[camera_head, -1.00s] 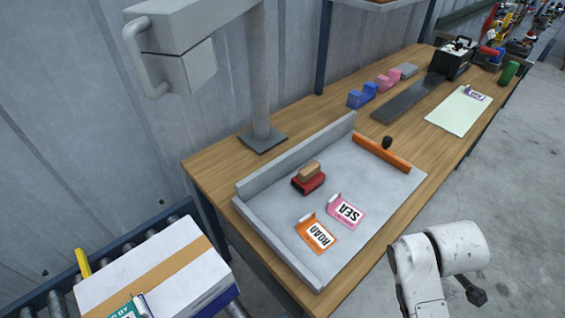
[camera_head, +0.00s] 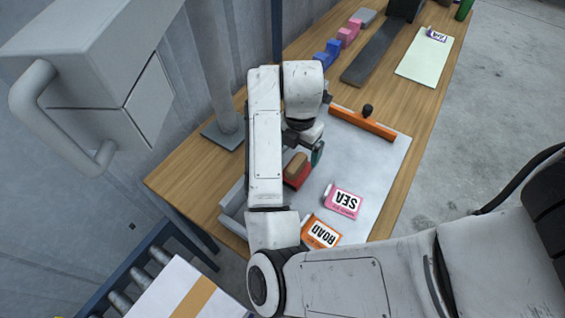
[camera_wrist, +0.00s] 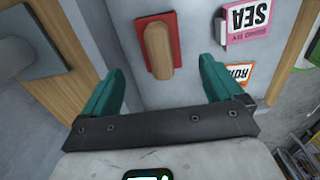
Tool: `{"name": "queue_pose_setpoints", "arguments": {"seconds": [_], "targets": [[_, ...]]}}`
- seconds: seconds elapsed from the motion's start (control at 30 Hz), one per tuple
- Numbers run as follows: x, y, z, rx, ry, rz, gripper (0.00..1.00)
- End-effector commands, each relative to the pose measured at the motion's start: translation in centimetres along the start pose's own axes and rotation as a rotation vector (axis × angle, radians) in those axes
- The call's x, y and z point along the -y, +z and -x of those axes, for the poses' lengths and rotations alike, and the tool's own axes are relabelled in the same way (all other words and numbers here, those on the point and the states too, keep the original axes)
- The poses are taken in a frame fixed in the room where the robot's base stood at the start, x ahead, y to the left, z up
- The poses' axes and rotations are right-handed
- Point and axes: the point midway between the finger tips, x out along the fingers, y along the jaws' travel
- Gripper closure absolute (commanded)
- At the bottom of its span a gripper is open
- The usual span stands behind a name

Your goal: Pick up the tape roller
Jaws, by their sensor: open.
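A red block with a rounded wooden handle (camera_head: 297,164) lies on the grey tray (camera_head: 375,165); I cannot tell for certain whether it is the tape roller. In the wrist view, the wooden handle (camera_wrist: 157,50) lies ahead of and roughly between my gripper's teal fingers (camera_wrist: 163,68). My gripper is open and empty, with the fingers well apart. In the head view, a teal finger (camera_head: 317,153) shows just right of the red block, and my arm hides the other side. I cannot tell how high the fingers are above it.
A pink SEA card holder (camera_head: 343,200) and an orange ROAD holder (camera_head: 321,234) lie nearer on the tray. An orange bar with a black knob (camera_head: 362,123) edges its far end. Blue (camera_head: 327,53) and pink (camera_head: 349,34) objects stand farther back.

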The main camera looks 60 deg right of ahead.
Motion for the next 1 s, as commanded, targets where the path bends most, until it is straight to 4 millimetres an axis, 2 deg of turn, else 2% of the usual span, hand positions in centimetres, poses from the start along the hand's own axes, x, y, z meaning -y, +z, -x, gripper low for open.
{"name": "queue_pose_setpoints", "arguments": {"seconds": [0.2, 0.57, 0.8, 1.0], "targets": [[0.1, 0.1, -3.2, 0.002, -0.004, 0.004, 0.06], [-0.1, -0.1, -6.4, -0.001, 0.000, 0.003, 0.06], [0.0, -0.2, -9.8, -0.001, -0.001, 0.001, 0.06], [0.0, -0.1, -10.6, 0.001, 0.000, 0.001, 0.06]]}}
